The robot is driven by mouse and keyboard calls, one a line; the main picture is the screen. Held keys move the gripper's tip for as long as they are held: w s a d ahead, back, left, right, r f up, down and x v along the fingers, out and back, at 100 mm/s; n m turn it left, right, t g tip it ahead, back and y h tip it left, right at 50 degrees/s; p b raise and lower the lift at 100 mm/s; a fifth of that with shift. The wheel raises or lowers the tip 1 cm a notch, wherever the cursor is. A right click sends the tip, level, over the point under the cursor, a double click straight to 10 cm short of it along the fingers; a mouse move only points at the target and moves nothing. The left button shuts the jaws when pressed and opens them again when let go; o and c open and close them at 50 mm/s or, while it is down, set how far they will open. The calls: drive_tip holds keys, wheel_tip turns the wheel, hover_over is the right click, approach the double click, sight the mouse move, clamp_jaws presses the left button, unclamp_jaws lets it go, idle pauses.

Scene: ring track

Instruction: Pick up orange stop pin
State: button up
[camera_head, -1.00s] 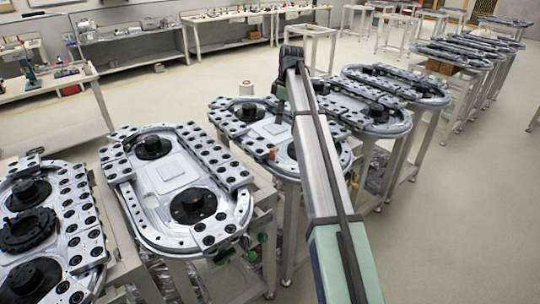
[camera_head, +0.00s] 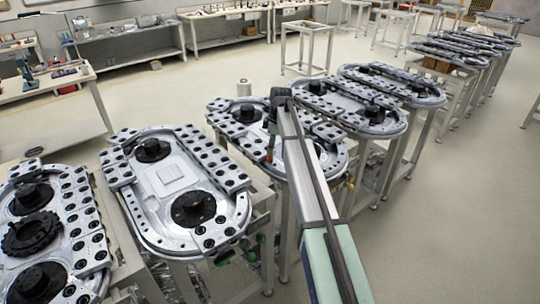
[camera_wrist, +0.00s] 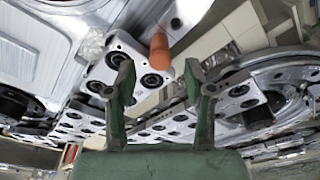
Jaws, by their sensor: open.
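The orange stop pin (camera_wrist: 159,52) shows in the wrist view as an orange cylinder, just beyond the fingertips and between their lines. My gripper (camera_wrist: 158,68) is open, with a green finger on each side and nothing between the pads. In the head view my gripper (camera_head: 271,143) hangs low over the middle ring track (camera_head: 242,138), at the place of the pin. The pin is mostly hidden there by my fingers. I cannot tell the exact gap between fingertips and pin.
Grey plates with black round holes (camera_wrist: 122,52) lie close beside the pin and left finger. Another ring track (camera_head: 170,190) with black hubs stands at front left, and one (camera_head: 350,107) just behind. More track tables recede to the right. Open floor (camera_head: 440,230) lies at right.

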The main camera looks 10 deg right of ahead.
drive_tip(key=shift+w+a+f, duration=0.1)
drive_tip(key=shift+a+f, duration=0.1)
drive_tip(key=shift+f, duration=1)
clamp_jaws()
drive_tip(key=shift+r, duration=0.2)
